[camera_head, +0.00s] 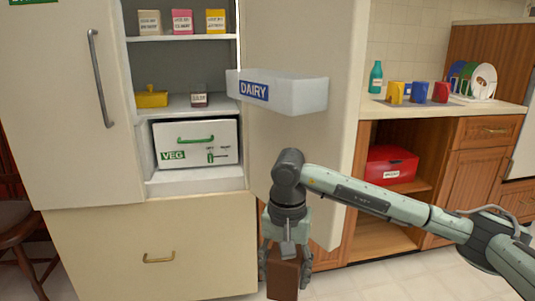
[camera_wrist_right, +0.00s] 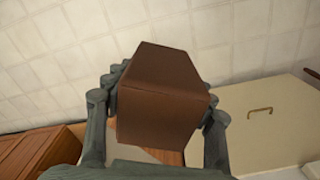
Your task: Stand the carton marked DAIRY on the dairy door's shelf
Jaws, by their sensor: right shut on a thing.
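My right gripper (camera_head: 285,262) points down in front of the open fridge door and is shut on a brown carton (camera_head: 284,279). The carton also shows in the right wrist view (camera_wrist_right: 160,98), between the two fingers. No marking on it can be read in either view. The white door shelf (camera_head: 302,97) labelled DAIRY is on the inside of the open fridge door (camera_head: 345,50), above the gripper. The inside of this shelf is hidden by its front wall. My left gripper is not in view.
A counter with mugs (camera_head: 419,92) and a red box (camera_head: 391,166) are at right. Floor is free in front.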

